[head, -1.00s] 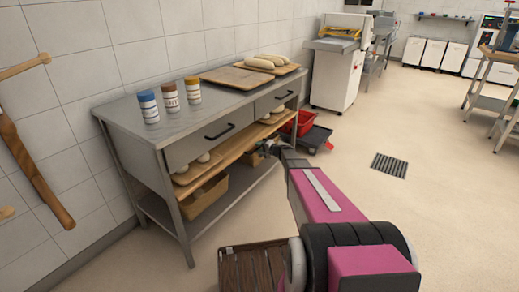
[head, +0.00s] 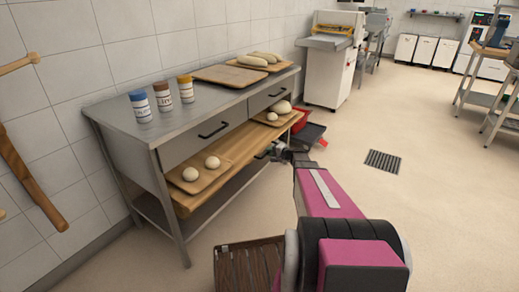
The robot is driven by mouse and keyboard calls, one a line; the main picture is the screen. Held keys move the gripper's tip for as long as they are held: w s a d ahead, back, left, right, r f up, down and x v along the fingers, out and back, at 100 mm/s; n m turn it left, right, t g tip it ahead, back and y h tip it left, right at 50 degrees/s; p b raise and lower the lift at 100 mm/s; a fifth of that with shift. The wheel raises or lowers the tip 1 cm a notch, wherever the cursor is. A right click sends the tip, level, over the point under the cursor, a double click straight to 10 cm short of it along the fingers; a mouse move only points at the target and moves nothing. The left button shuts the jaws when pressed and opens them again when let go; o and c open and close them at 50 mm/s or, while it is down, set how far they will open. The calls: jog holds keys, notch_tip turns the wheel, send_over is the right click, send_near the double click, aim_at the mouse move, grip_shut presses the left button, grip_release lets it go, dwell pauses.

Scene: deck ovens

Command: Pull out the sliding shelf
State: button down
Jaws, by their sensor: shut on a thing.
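The sliding shelf (head: 236,151) is a wooden board under the drawers of the grey metal table (head: 158,151). It sticks out past the table's front. Two small boards with pale dough pieces lie on it, one at the near end (head: 183,182) and one at the far end (head: 274,119). My gripper (head: 272,152) is at the shelf's front edge, right of its middle, and is shut on it. The fingertips are small and partly hidden by my wrist.
Three jars (head: 162,97) and trays with loaves (head: 253,61) stand on the table top. A red crate (head: 301,122) and a dark cart (head: 307,136) stand beyond the table's far end. The floor to the right is clear around a drain grate (head: 382,161).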

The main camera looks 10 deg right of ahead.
jog(key=f+v, duration=0.2)
jog(key=v, duration=0.9)
jog(key=d+f+v, duration=0.1)
jog(key=f+v, duration=0.2)
jog(key=v, duration=0.9)
jog(key=shift+s, duration=0.4)
jog(key=c, duration=1.1)
grip_release()
jog(key=shift+c, duration=0.2)
jog(key=v, duration=1)
jog(key=shift+s+d, duration=0.25)
jog(key=shift+d, duration=0.05)
